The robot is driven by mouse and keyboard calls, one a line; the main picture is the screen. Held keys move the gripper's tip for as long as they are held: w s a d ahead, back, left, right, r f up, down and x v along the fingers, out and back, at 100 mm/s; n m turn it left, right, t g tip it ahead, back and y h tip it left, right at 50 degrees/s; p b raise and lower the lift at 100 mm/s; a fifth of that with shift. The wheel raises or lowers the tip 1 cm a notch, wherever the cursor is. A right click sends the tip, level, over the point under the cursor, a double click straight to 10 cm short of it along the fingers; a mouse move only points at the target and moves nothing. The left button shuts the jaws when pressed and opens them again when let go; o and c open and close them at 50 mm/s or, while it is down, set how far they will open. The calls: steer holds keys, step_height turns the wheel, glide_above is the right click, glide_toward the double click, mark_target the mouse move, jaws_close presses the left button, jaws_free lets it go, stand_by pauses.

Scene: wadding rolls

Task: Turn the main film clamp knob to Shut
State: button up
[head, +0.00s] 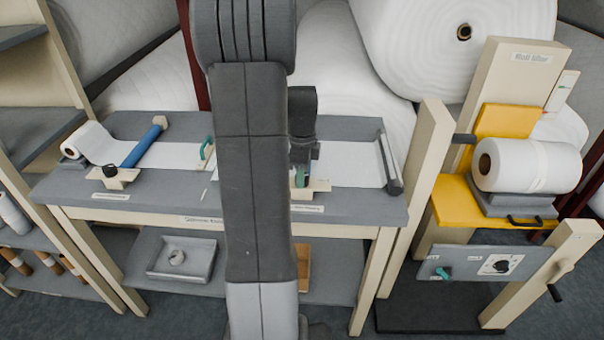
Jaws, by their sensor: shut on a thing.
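My gripper (303,158) points down at the right part of the grey worktable (240,208), just right of my dark arm. It is shut on a small teal knob (300,178), which shows only partly beneath the jaws. The knob sits on a cream block (319,186) at the table's front edge, beside the white film (350,165). A label lies on the table edge below it, too small to read surely. The knob's turn position and any Shut mark cannot be made out. My arm hides the middle of the table.
A blue roller (144,146), a white roll and a teal handle (207,152) are on the table's left. A dark roller (388,163) lies at its right end. A yellow roll lifter (450,197) and a panel (462,268) with a teal lever and black dial stand right.

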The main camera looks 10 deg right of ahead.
steer(key=shift+w+r, duration=0.1)
stand_by(0.3)
steer(key=o, duration=1)
step_height(320, 180, up, 14)
steer(key=shift+b, duration=0.35)
steer(key=shift+f, duration=0.2)
step_height(320, 180, down, 14)
steer(key=shift+r+p, duration=0.1)
steer(key=shift+p, duration=0.25)
